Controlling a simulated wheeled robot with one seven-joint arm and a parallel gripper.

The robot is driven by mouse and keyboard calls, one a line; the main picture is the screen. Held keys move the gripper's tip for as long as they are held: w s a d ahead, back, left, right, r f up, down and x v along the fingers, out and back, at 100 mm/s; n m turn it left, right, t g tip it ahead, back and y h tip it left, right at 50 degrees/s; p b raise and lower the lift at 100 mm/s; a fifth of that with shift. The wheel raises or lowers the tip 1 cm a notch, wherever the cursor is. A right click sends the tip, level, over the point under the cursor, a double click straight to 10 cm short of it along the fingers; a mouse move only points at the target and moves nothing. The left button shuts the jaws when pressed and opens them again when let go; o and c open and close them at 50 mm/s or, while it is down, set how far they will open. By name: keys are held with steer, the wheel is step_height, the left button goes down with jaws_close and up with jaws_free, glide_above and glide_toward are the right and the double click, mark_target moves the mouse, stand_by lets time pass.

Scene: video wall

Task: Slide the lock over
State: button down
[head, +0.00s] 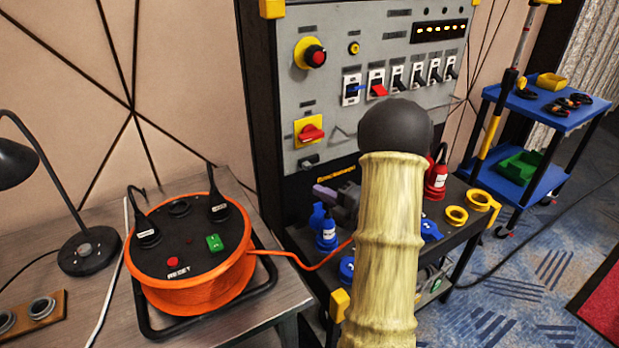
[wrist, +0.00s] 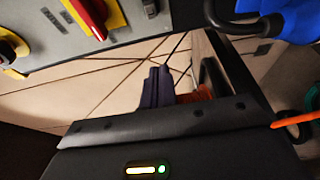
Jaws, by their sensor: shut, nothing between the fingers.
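No part is clearly marked as the lock. A small grey latch-like fitting (head: 310,162) sits on the grey panel (head: 335,35) below the red rotary switch (head: 310,131). A pale fitting (wrist: 150,8) beside the red handle (wrist: 88,18) shows at the top of the wrist view. On the panel, a blue piece (head: 354,88) and a red piece (head: 378,90) sit on two of the switches in a row. My gripper (head: 322,193) is shut and empty, in front of the panel's lower edge; its purple fingers (wrist: 158,72) point away in the wrist view. My arm hides part of the panel.
An orange cable reel (head: 190,285) stands on the left table, its cable running right. Blue plugs (head: 325,235), a red plug (head: 436,180) and yellow rings (head: 457,215) lie on the shelf below the panel. A blue cart (head: 520,185) stands at right.

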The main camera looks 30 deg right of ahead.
mark_target(307, 166)
steer(key=w+p, duration=0.1)
steer(key=w, duration=0.8)
steer(key=shift+w+a, duration=0.1)
steer(key=shift+w, duration=0.05)
steer(key=shift+d, duration=0.3)
